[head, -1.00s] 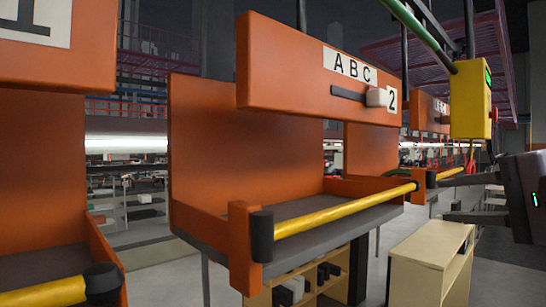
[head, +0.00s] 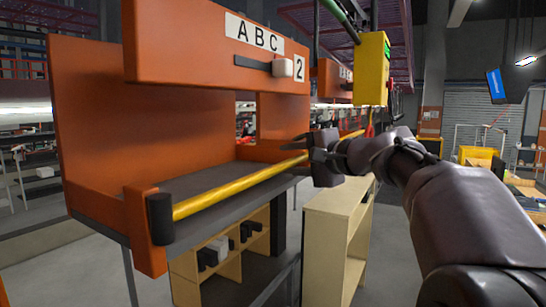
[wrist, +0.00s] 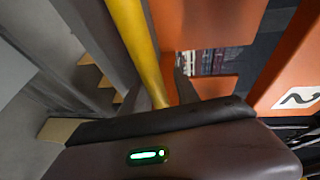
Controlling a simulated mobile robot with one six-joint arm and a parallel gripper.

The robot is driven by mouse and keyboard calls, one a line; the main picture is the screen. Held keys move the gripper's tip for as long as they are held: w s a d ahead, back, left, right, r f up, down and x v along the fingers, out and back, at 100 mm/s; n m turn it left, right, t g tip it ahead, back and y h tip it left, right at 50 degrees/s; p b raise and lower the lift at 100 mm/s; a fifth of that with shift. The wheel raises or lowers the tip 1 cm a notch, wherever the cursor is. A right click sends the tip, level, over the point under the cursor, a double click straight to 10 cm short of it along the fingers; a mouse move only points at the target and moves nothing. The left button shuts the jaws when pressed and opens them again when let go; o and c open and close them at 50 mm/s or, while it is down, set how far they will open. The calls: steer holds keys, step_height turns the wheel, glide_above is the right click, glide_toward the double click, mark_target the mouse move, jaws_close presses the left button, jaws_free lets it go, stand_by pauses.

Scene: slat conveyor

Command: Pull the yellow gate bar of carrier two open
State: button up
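The yellow gate bar (head: 240,184) runs across the front of the orange carrier two (head: 95,120), from a black end hub at the near left post to the far side. It lies across the opening. In the wrist view the bar (wrist: 138,45) passes down between my two grey fingers (wrist: 166,92), one on each side. The fingers are apart, with a gap beside the bar on the right. The bar's far end is partly hidden behind my gripper.
The carrier's grey shelf (head: 190,185) behind the bar is empty. A yellow control box (head: 372,70) hangs at the right. A pale wooden cabinet (head: 335,225) stands below my gripper, and a shelf unit with small boxes (head: 225,250) sits under the carrier.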

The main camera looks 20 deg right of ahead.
jaws_close()
stand_by(1.4)
